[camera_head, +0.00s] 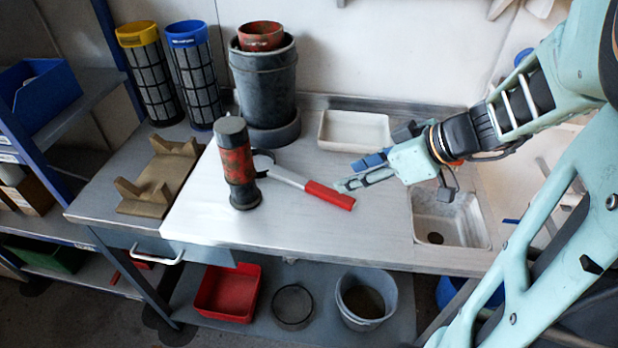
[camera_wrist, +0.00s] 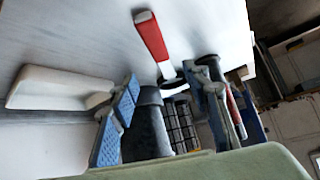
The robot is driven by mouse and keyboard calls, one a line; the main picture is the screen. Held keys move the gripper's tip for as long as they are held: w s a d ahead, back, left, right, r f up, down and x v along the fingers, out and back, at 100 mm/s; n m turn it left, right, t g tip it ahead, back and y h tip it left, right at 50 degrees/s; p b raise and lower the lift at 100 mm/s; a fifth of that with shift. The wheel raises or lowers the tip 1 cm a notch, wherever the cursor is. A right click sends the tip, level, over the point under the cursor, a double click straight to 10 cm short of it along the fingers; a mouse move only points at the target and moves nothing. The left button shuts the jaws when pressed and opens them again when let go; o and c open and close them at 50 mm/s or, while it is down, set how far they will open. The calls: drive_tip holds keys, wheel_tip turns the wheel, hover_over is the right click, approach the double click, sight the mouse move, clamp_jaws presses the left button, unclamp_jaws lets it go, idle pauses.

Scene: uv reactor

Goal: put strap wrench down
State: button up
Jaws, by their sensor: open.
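The strap wrench lies on the metal bench, its red handle (camera_head: 330,195) toward the right front and its silver shaft (camera_head: 285,176) running back left to a dark loop (camera_head: 263,160). The loop end is partly hidden behind the upright black and red cylinder (camera_head: 237,165). My gripper (camera_head: 350,177) is open and empty, just behind and above the handle's end. In the wrist view the red handle (camera_wrist: 152,38) shows beyond the gap between my open fingers (camera_wrist: 168,82), apart from them. The wrench's far end is partly hidden there.
A dark bucket (camera_head: 262,85) and blue- and yellow-rimmed mesh cylinders (camera_head: 192,75) stand at the back left. A white tray (camera_head: 355,132) lies behind my gripper. A sink (camera_head: 450,220) is at right, a wooden cradle (camera_head: 158,180) at left. The bench front is clear.

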sight(314, 185)
drive_tip(key=shift+a+n, duration=0.1)
drive_tip(key=shift+n, duration=0.2)
drive_tip(key=shift+w+a+f, duration=0.2)
drive_tip(key=shift+f, duration=0.05)
drive_tip(key=b+x, duration=0.1)
drive_tip(key=x, duration=0.9)
drive_tip(key=shift+a+r, duration=0.1)
drive_tip(key=shift+r, duration=0.05)
drive_tip(key=shift+c, duration=0.4)
clamp_jaws()
